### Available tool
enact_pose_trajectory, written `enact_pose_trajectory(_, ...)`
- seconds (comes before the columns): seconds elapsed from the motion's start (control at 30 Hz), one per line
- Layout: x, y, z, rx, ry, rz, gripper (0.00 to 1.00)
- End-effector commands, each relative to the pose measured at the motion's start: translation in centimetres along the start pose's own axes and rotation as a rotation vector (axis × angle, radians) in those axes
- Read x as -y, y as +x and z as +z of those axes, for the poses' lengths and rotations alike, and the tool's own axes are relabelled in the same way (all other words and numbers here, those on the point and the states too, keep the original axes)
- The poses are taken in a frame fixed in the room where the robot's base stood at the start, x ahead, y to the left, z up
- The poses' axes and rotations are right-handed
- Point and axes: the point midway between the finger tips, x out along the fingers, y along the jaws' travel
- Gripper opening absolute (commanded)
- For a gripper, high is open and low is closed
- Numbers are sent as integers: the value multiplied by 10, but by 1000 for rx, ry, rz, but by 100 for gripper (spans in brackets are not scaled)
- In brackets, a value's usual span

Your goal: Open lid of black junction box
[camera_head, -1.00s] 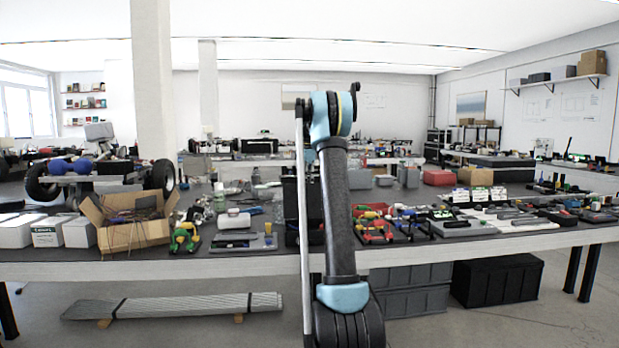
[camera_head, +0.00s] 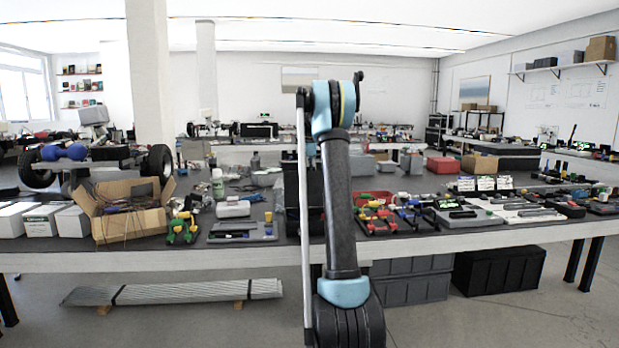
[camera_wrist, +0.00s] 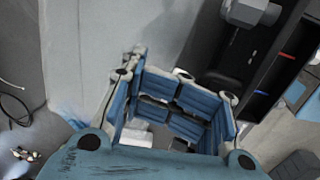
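I cannot pick out the black junction box with certainty. In the head view a dark upright box-like thing (camera_head: 290,190) stands on the bench, mostly hidden behind my arm. In the wrist view a black long case-like thing (camera_wrist: 262,62) with red and blue marks lies at the upper right; I cannot tell if it is the junction box. My gripper (camera_wrist: 180,105) shows in the wrist view with its blue fingers apart and a gap between them. Nothing is seen held in it. In the head view my gripper is hidden.
A long workbench (camera_head: 150,262) crosses the head view, crowded with tools and parts. An open cardboard box (camera_head: 110,228) stands at the left. Black crates (camera_head: 498,280) and a bundle of bars (camera_head: 185,291) lie under the bench.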

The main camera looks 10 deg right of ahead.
Motion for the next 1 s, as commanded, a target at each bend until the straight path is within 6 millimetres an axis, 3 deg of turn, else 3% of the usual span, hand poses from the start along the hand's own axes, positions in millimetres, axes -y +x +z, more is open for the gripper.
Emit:
enact_pose_trajectory(0.37,6,-16,0,-1,0,5,28)
enact_pose_trajectory(0.8,5,-91,1,-1,0,4,28)
enact_pose_trajectory(1.0,4,-116,1,0,0,4,28)
